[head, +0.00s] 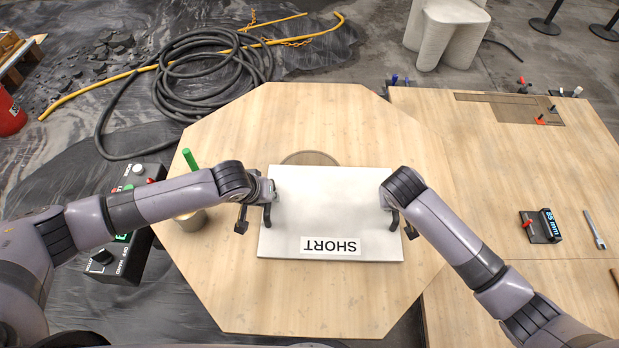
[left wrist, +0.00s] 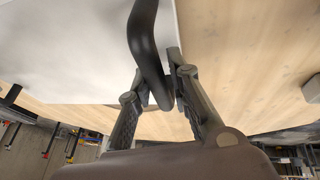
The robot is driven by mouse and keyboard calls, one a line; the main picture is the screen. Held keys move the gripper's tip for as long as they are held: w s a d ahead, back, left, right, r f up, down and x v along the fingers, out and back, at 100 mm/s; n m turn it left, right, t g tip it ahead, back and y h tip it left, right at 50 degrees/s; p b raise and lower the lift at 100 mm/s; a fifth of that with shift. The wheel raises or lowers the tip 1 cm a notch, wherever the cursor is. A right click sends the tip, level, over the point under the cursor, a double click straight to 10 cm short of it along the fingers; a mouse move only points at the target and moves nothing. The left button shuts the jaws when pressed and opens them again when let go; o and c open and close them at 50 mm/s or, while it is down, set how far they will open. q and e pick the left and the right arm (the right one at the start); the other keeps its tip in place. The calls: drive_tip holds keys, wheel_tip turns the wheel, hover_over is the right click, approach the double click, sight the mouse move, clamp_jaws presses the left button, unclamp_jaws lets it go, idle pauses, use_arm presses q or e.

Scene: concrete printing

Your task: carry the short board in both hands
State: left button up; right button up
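The short board (head: 325,205) is a pale slab over the octagonal wooden table, with an upside-down SHORT label (head: 331,246) near its near edge. It has a black handle at its left side. The handle (left wrist: 148,45) shows large in the left wrist view, running between the fingers of my left gripper (left wrist: 160,88), which look closed against it. In the head view my left gripper (head: 262,200) is at the board's left edge. My right gripper (head: 396,208) is at the right edge; my wrist hides most of its fingers. I cannot tell whether the board touches the table.
The octagonal table (head: 300,300) has bare wood around the board. A black control box (head: 128,222) and a green stick (head: 190,160) are at left. A second wooden table (head: 500,170) at right holds a small 85 mm device (head: 541,226) and a wrench (head: 595,229). Coiled hose (head: 200,75) lies behind.

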use_arm(q)
drive_tip(key=o, duration=0.3)
drive_tip(key=shift+d+r, duration=0.1)
use_arm(e)
drive_tip(key=o, duration=0.3)
drive_tip(key=shift+a, duration=0.1)
drive_tip(key=shift+s+r, duration=0.1)
drive_tip(key=shift+r, duration=0.1)
use_arm(q)
drive_tip(key=v, duration=1.2)
use_arm(e)
drive_tip(key=v, duration=1.1)
drive_tip(key=shift+s+a+r, duration=0.1)
drive_tip(key=shift+r, duration=0.25)
